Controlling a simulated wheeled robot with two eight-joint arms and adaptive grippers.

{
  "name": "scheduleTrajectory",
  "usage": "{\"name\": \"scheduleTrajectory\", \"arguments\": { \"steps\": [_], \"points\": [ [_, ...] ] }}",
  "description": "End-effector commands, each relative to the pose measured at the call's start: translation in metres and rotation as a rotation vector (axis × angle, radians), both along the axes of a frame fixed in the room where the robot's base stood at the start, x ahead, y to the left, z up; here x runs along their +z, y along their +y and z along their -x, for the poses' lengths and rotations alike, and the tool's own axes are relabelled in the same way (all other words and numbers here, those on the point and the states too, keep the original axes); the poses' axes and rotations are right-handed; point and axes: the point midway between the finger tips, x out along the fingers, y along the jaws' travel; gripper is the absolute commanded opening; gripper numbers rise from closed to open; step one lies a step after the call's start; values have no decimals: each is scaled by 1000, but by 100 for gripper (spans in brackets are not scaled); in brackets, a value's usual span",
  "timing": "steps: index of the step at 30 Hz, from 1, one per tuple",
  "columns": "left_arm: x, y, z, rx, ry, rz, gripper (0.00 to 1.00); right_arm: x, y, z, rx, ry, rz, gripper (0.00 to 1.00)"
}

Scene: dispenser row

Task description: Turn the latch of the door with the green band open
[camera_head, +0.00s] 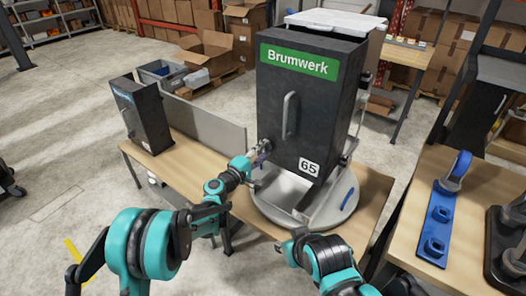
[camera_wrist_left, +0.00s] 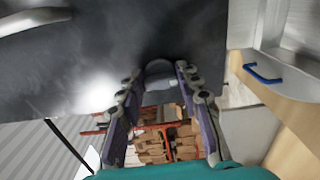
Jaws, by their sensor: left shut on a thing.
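The dark dispenser door (camera_head: 300,130) has a green band (camera_head: 299,61) reading "Brumwerk", a grey bar handle (camera_head: 290,115) and a "65" label. My left gripper (camera_head: 262,149) is at the lower left edge of this door. In the left wrist view, my left gripper (camera_wrist_left: 160,75) has its two fingers on either side of a small grey rounded piece, the latch (camera_wrist_left: 160,67), and is shut on it. The door looks closed. The fingers hide much of the latch, so its angle is hard to tell.
The dispenser stands on a round grey turntable (camera_head: 343,213) with a blue handle (camera_head: 350,199). A smaller dark box (camera_head: 144,115) stands left on the wooden table (camera_head: 190,160). A right table (camera_head: 405,232) holds blue and black fixtures. Cartons fill the back.

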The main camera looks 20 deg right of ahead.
Motion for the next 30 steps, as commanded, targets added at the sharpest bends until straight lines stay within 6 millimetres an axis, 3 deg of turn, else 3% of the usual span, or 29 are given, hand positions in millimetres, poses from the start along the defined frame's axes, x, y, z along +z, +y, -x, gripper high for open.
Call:
{"name": "scheduleTrajectory", "arguments": {
  "steps": [20,21,23,30],
  "points": [
    [0,0,0,0,-50,-39,5,-1,0,0,0,0,0,32],
    [0,0,0,0,-50,-39,39,-1,0,0,0,0,0,32],
    [0,0,0,0,-50,-39,55,-1,0,0,0,0,0,32],
    [0,0,0,0,-49,-38,55,-1,0,0,0,0,0,32]
  ]
}}
